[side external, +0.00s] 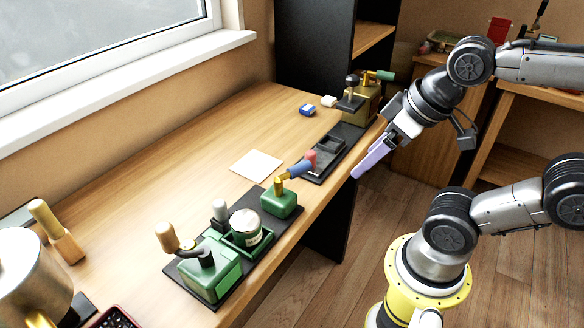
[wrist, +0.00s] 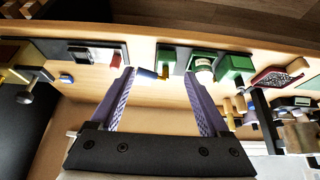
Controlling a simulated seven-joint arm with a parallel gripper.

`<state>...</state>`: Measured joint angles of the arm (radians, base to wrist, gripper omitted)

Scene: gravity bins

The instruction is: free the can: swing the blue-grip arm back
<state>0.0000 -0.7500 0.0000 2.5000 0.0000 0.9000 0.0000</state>
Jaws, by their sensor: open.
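The can (side external: 246,228), pale with a dark label, sits in a green cradle on a dark base plate; it also shows in the wrist view (wrist: 204,70). Beside it stands a green block (side external: 280,204) with a brass joint. The blue-grip arm (side external: 298,170) extends from that joint, pointing away from the can; its grip shows in the wrist view (wrist: 146,73). My gripper (side external: 358,174) has purple fingers, is open and empty, and hangs near the bench's front edge, right of the blue grip and apart from it. In the wrist view my gripper (wrist: 160,79) frames the blue grip between its fingertips.
A black tray (side external: 328,150) with a small red piece lies beyond the blue grip. A brass-coloured fixture (side external: 365,103) stands behind it. The bench beside a pale sheet (side external: 257,165) is clear.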

